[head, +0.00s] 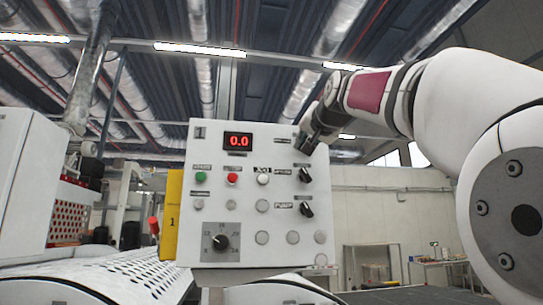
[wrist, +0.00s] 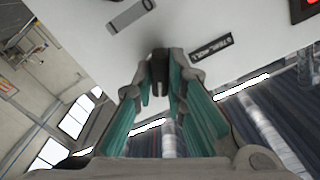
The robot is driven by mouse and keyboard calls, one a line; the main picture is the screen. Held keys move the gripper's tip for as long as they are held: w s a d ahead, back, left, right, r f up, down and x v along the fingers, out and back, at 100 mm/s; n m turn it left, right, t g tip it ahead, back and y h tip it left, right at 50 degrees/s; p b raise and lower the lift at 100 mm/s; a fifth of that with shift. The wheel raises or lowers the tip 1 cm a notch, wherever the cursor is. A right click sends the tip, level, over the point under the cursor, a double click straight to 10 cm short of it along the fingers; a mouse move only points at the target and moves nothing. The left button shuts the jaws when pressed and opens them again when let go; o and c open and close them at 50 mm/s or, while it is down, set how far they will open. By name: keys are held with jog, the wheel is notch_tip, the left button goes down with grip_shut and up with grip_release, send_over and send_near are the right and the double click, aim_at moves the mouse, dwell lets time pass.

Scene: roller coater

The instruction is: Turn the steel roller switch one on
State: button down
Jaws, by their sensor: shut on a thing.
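The white control panel (head: 268,153) stands upright ahead. In the wrist view, a small dark switch knob (wrist: 159,65) sits on it beside a black label (wrist: 211,48) that reads "STEEL ROLL" as far as I can make out. My gripper (wrist: 159,88) is shut on this knob, one teal-padded finger on each side. In the head view my gripper (head: 307,141) is at the panel's upper right corner and hides the switch. The label (head: 283,141) is just left of it. I cannot tell the switch's set position.
Two more black rotary switches (head: 305,175) (head: 306,209) sit below on the panel. A red display (head: 238,141) reads 0.0. Green and red buttons (head: 201,177) (head: 232,177) and a large dial (head: 221,242) are to the left. A perforated white cover (head: 120,275) lies at lower left.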

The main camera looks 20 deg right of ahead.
dwell(0.3)
jog(key=c, duration=1.6)
grip_release()
jog(key=s+a, duration=0.2)
jog(key=s, duration=0.9)
jog(key=shift+s+a, duration=0.2)
jog(key=shift+s, duration=0.2)
